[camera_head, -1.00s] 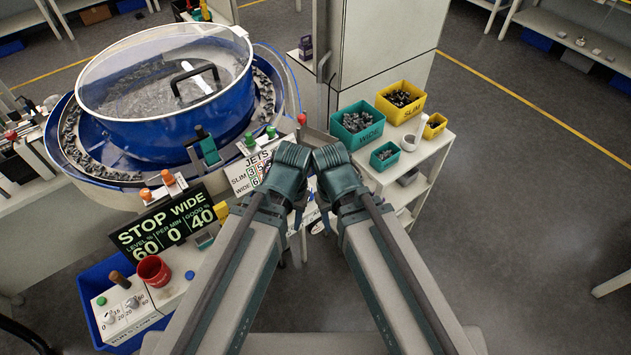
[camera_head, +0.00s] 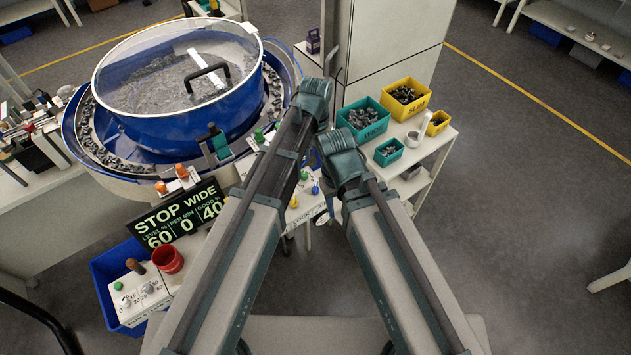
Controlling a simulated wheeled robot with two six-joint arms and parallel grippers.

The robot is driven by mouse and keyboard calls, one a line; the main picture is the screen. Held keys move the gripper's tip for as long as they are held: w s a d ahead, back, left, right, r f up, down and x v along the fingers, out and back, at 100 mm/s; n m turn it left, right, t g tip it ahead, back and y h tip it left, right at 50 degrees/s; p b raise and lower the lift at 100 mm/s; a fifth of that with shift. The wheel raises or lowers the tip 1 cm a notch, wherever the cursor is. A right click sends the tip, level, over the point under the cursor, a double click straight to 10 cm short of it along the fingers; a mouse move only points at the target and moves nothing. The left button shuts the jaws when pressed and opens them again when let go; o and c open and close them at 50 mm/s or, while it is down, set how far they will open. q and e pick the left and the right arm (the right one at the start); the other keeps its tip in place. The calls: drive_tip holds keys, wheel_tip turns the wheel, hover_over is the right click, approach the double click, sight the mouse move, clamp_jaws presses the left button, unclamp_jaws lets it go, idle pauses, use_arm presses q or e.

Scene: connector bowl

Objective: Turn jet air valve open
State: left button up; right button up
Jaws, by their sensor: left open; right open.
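No part can be picked out for certain as the jet air valve. Small coloured knobs, one yellow (camera_head: 293,202) and one blue (camera_head: 315,190), sit on the white panel right of my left forearm. A green knob (camera_head: 259,136) stands at the bowl's edge, left of that arm. My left gripper (camera_head: 315,92) is at the bowl's right side, beyond the knobs; its fingers are largely hidden by the wrist. My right gripper (camera_head: 331,192) points down beside the blue knob, its fingertips hard to make out. Both are open, with nothing seen in them. The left arm hides the JETS sign.
The blue feeder bowl (camera_head: 180,130) has a clear lid with a black handle. A STOP WIDE display (camera_head: 180,215) stands in front. Teal (camera_head: 363,132) and yellow (camera_head: 407,113) part bins are on the right shelf. A red cup (camera_head: 168,260) stands at lower left.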

sight(316, 186)
use_arm(q)
wheel_tip(316, 186, down, 14)
drive_tip(key=b, duration=1.3)
drive_tip(key=shift+b, duration=0.4)
drive_tip(key=shift+r, duration=0.1)
clamp_jaws()
